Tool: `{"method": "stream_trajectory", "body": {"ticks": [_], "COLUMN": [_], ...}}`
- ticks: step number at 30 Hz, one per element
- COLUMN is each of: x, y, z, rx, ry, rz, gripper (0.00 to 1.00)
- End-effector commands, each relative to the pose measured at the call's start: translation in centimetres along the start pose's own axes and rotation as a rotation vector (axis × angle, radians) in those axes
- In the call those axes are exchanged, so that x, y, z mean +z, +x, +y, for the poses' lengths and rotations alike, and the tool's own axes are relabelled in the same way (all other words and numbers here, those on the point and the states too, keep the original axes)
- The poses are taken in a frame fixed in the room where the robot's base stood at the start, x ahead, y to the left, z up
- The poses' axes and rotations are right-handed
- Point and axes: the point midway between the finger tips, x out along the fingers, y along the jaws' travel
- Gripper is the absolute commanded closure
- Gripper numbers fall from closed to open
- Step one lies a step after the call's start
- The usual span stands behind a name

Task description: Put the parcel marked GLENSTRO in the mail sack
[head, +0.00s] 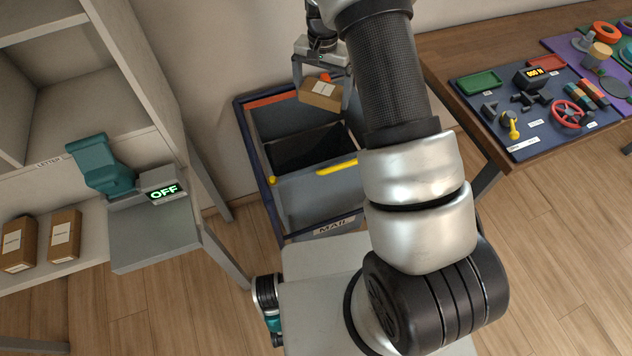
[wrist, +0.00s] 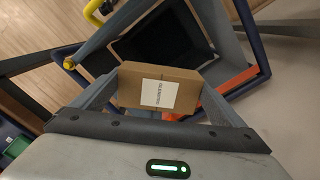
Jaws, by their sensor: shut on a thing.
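A brown cardboard parcel (head: 318,101) with a white label is held in my gripper (head: 322,93), above the back part of the mail sack. In the wrist view the parcel (wrist: 160,73) sits between both fingers, and its small sideways label seems to read GLENSTRO. My gripper is shut on it. The mail sack (head: 312,198) is a grey, open-topped bin in a dark blue frame with a MAIL plate at the front. Its dark opening (wrist: 165,40) shows just beyond the parcel in the wrist view.
A yellow bar (head: 337,169) and an orange strip (head: 272,100) lie along the sack's rim. Two other labelled parcels (head: 64,235) sit on a shelf at left, near a teal device with an OFF display (head: 164,192). A wooden table (head: 450,55) with tools stands at right.

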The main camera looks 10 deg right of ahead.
Motion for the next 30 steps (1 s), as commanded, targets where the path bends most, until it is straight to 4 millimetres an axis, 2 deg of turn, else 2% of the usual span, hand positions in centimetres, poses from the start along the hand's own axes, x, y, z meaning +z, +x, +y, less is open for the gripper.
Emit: {"method": "stream_trajectory", "body": {"ticks": [5,15,19,26,27,28,30], "x": [0.0,0.0,0.0,0.0,0.0,0.0,0.0], "y": [1.2,5.2,5.8,5.8,5.8,5.8,5.8], "z": [0.0,0.0,0.0,0.0,0.0,0.0,0.0], "rx": [0.001,0.001,0.0,0.0,0.0,0.0,0.0], "ry": [0.003,0.002,0.002,0.001,0.001,0.001,0.001], "rz": [-0.001,-0.001,0.0,0.0,0.0,0.0,0.0], "gripper": [0.3,0.3,0.3,0.3,0.05,0.0,0.0]}}
